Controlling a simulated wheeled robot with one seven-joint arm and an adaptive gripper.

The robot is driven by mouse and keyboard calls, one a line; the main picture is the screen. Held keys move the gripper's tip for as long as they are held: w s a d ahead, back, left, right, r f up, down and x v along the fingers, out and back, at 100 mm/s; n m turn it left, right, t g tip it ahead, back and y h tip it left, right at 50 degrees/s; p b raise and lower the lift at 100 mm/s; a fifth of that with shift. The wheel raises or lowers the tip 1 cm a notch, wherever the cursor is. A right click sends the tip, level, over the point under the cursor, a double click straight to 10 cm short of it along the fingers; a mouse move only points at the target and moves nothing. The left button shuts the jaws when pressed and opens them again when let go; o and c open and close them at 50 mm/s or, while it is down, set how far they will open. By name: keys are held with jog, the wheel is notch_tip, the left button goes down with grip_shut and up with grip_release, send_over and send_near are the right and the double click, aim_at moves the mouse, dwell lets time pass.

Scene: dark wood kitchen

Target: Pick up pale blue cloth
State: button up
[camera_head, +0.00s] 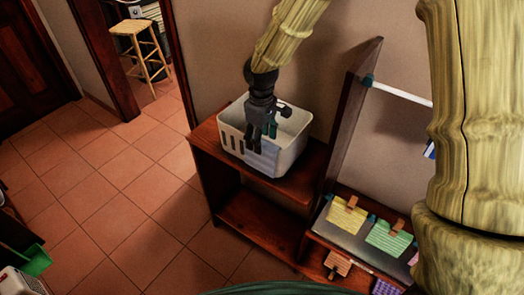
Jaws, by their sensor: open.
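My gripper (262,142) hangs fingers down over the white slotted basket (292,150). Its dark fingers are open and overlap the basket's opening and front wall in this view. I cannot tell how deep they reach.
The basket stands on a dark wood shelf unit (310,185). To the right, a panel holds a yellow cloth (338,222) and a green cloth (380,241) with wooden clips. A stool (146,60) stands in the doorway. Tiled floor (130,200) at left is mostly clear.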

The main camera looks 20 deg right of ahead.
aim_at(263, 149)
jog(key=shift+s+f, duration=0.1)
jog(key=shift+s, duration=0.1)
jog(key=shift+f, duration=0.25)
jog(key=f, duration=0.1)
jog(key=p, duration=0.1)
jog(key=f, duration=0.1)
jog(key=shift+w+d+f+p, duration=0.25)
jog(key=shift+w+f+p, duration=0.05)
jog(key=shift+f+p, duration=0.05)
jog(key=shift+f, duration=0.95)
jog(key=c, duration=1.1)
